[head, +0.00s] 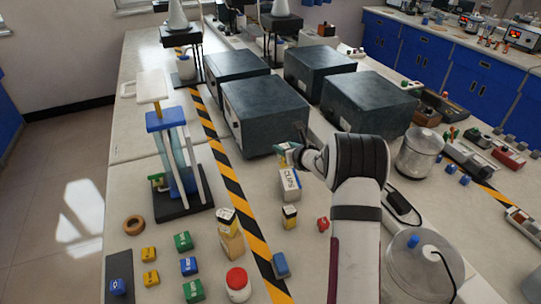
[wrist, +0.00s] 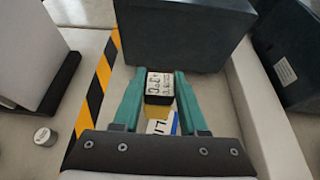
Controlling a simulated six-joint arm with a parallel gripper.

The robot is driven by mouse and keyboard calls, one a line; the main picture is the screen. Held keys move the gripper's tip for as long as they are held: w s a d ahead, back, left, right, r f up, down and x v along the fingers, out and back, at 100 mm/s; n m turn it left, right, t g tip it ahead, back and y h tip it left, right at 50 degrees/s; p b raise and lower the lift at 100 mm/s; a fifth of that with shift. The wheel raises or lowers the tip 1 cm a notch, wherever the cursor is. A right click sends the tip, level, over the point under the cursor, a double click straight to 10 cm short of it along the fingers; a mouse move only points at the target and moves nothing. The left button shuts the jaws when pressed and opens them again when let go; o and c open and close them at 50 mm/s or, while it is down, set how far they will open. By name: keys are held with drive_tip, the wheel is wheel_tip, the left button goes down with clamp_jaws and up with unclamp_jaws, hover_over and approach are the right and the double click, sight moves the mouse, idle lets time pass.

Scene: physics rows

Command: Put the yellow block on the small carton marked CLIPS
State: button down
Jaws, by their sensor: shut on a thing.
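My gripper (head: 287,155) is shut on a small block just above the small carton marked CLIPS (head: 290,186), which stands upright on the bench. In the wrist view, the teal fingers (wrist: 160,85) grip the block's two sides. I take it for the yellow block (wrist: 159,84); it shows a white printed face and dark edge, with yellow just below. Part of a white and blue surface with lettering (wrist: 158,127) shows below it. I cannot tell whether the block touches the carton; the fingers hide much of it in the head view.
A dark box (head: 262,113) stands close behind the carton. A blue-framed stand (head: 168,120) and striped tape (head: 240,205) lie to the left.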

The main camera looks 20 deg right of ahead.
drive_tip(key=s+d+r, duration=0.6)
drive_tip(key=s+d, duration=0.2)
drive_tip(key=s, duration=0.3)
hover_over(290, 179)
wheel_tip(290, 179, down, 11)
drive_tip(key=shift+r, duration=0.2)
drive_tip(key=shift+f, duration=0.15)
drive_tip(key=shift+c, duration=2.2)
unclamp_jaws()
